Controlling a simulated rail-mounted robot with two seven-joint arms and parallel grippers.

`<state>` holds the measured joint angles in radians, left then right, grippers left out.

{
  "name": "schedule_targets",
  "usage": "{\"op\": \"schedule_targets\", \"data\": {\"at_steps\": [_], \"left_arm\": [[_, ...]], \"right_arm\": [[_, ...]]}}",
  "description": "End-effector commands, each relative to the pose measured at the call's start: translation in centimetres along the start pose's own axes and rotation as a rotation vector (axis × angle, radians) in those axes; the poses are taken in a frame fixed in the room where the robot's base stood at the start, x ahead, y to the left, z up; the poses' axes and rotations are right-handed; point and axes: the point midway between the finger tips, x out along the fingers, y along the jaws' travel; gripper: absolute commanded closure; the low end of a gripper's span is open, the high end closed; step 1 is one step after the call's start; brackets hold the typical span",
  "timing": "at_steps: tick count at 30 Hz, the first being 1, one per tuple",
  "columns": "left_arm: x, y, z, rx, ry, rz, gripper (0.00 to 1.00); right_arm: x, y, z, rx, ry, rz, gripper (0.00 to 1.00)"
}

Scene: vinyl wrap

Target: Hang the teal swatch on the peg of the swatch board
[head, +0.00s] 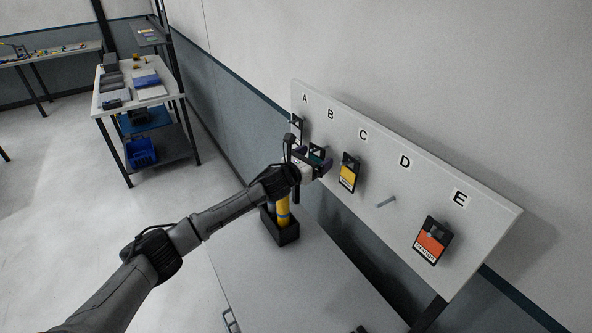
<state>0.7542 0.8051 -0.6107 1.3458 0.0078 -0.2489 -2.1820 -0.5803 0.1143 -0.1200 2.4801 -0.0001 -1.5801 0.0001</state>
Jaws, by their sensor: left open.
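The white swatch board (400,187) leans along the wall at the right, with letters A to E. The teal swatch (317,153) shows below letter B, partly hidden by my left gripper. I cannot tell whether it hangs on a peg there. My left gripper (322,165) is open at the teal swatch, close to the board. The peg (387,201) below D is bare. My right gripper is not in view.
A yellow swatch (348,173) hangs below C, an orange one (432,241) below E, and a pale one (297,124) below A. A dark holder (286,235) with yellow tubes stands on the grey worktop (300,290). A stocked cart (118,100) stands at back left.

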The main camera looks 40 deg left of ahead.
Motion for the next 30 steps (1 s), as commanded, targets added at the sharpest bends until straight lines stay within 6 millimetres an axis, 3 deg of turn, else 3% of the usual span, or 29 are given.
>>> {"op": "schedule_targets", "data": {"at_steps": [18, 30], "left_arm": [[-10.3, 0.0, -0.2, 0.004, 0.002, -0.001, 0.07], [-12.7, 0.0, 0.0, 0.001, 0.001, 0.0, 0.07]], "right_arm": [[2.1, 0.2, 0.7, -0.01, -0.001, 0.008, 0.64], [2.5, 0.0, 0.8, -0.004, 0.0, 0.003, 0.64]]}}
